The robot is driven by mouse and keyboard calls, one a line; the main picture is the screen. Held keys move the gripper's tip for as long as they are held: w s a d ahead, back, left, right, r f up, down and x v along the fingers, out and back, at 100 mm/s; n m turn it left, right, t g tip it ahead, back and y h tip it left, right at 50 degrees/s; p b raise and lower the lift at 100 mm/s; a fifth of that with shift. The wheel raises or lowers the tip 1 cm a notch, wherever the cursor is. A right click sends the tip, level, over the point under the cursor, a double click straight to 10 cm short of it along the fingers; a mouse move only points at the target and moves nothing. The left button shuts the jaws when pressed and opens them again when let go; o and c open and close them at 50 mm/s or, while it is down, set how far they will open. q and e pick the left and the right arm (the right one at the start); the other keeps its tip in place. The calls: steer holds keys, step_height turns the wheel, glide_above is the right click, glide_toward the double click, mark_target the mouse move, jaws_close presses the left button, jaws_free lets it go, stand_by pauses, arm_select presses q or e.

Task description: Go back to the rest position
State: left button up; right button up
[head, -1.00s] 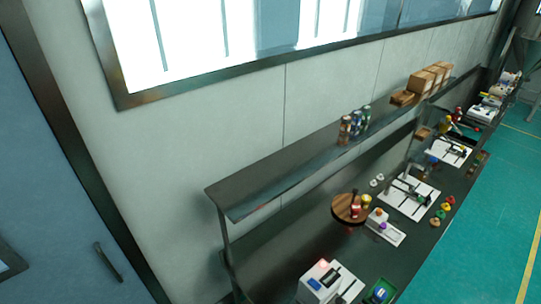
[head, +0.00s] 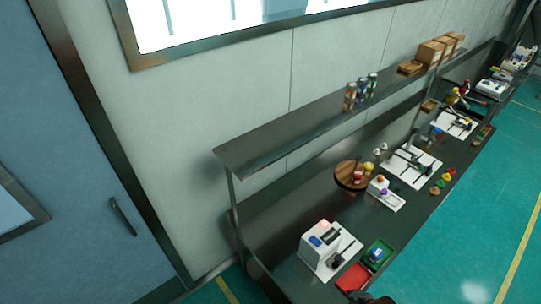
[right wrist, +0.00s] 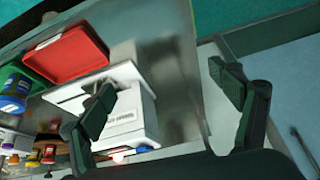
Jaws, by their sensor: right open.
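My right gripper (right wrist: 165,115) is open and empty in the right wrist view, its two dark fingers spread wide apart above the bench edge. Between and behind the fingers lie the bench top and the white sieve machine (right wrist: 132,115). The same machine, with a blue part and a red light on top, stands at the near end of the bench in the head view (head: 318,245). A small dark part at the bottom edge of the head view may be mine. My left gripper is not in view.
A red tray (head: 352,278) and a green tray (head: 388,247) lie beside the machine; the red tray also shows in the right wrist view (right wrist: 68,55). A shelf (head: 270,133) runs above the dark bench. Green floor (head: 460,240) is open to the right.

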steer(key=s+d+r+m+g+h, duration=0.1)
steer(key=s+d+r+m+h, duration=0.55)
steer(key=s+r, duration=0.6)
step_height(320, 180, down, 41)
steer(key=g+y+b, duration=0.1)
steer(key=y+b, duration=0.2)
steer(key=b, duration=1)
arm_select(q)
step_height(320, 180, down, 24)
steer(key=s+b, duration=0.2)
steer(key=b, duration=0.9)
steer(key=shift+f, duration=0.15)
arm_select(e)
steer(key=s+f, duration=0.7)
steer(key=f, duration=0.3)
steer(key=s+f+g, duration=0.1)
steer(key=s+f, duration=0.6)
steer(key=f, duration=0.3)
steer(key=s+f+n, duration=0.1)
steer(key=s+f, duration=0.6)
steer(key=f, duration=0.3)
steer(key=shift+f+g, duration=0.3)
